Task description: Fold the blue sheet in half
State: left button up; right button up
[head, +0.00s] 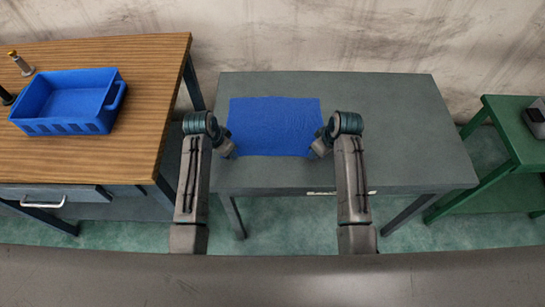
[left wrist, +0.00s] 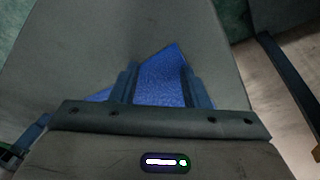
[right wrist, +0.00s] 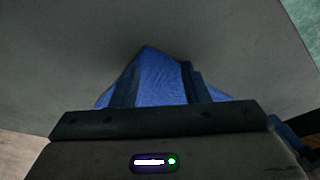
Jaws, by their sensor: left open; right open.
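In the left wrist view a corner of the sheet (left wrist: 163,78) shows between the two open fingers. In the right wrist view another corner of the sheet (right wrist: 150,78) shows between the open fingers. I cannot tell whether the fingertips touch the sheet. The fingers and palms hide part of it.
The grey table (head: 400,130) is bare to the right of the sheet. A wooden workbench (head: 140,75) at left holds a blue crate (head: 65,128) and small cylindrical parts. A green table (head: 510,135) stands at right with a grey object (head: 536,118) on it.

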pick_arm(q)
jog(key=shift+f, duration=0.15)
jog(key=shift+c, duration=0.3)
pick_arm(e)
jog(key=shift+f, duration=0.15)
jog(key=shift+c, duration=0.3)
pick_arm(q)
grip_shut()
pick_arm(e)
grip_shut()
